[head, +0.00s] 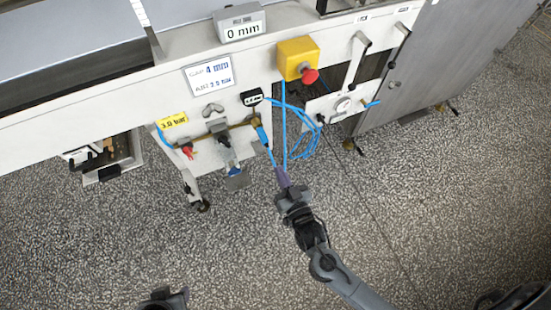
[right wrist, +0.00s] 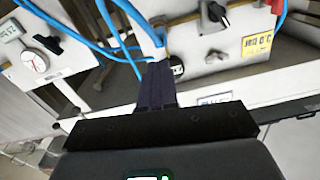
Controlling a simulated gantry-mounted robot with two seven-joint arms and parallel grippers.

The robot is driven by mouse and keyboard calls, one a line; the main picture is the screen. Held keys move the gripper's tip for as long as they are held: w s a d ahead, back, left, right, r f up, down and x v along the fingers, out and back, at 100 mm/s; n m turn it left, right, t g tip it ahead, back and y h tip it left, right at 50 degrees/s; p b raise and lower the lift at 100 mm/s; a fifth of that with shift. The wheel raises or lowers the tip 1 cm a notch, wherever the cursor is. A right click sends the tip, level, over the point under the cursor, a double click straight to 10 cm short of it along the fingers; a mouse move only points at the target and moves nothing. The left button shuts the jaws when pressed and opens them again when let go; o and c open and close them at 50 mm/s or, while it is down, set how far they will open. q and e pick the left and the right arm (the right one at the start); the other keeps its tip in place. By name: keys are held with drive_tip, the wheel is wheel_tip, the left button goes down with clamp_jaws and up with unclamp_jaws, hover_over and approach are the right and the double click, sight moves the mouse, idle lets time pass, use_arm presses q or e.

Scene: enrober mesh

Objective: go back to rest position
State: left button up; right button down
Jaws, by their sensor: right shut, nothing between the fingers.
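My right gripper (head: 281,178) is in the middle of the head view, pointing up toward the front of the white machine (head: 120,92). Its fingers are shut with nothing between them; they also show in the right wrist view (right wrist: 157,85). The fingertips appear near the hanging blue hoses (head: 284,130); I cannot tell whether they touch. A dark grey part at the bottom edge of the head view (head: 165,298) looks like part of my left arm or gripper; its fingers cannot be made out.
A grey cabinet (head: 410,75) stands at right.

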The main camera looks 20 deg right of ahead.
drive_tip(key=s+d+r+g+p, duration=0.2)
drive_tip(key=s+r+p, duration=0.1)
drive_tip(key=r+p, duration=0.65)
drive_tip(key=s+d+r+g+p, duration=0.1)
drive_tip(key=s+d+r+p, duration=0.15)
drive_tip(key=r+p, duration=0.7)
drive_tip(key=s+d+r+n+g+p, duration=0.1)
drive_tip(key=s+r+n+g+p, duration=0.1)
drive_tip(key=s+g, duration=0.45)
drive_tip(key=s+d+r+n+g+p, duration=0.1)
drive_tip(key=s+n+g+p, duration=0.1)
drive_tip(key=s+g, duration=0.4)
wheel_tip(320, 180, up, 36)
drive_tip(key=f+t+p, duration=0.1)
drive_tip(key=p, duration=3.5)
wheel_tip(320, 180, down, 73)
drive_tip(key=b, duration=7.4)
drive_tip(key=shift+s+a+y, duration=0.25)
drive_tip(key=shift+s+y, duration=0.05)
drive_tip(key=shift+s, duration=0.05)
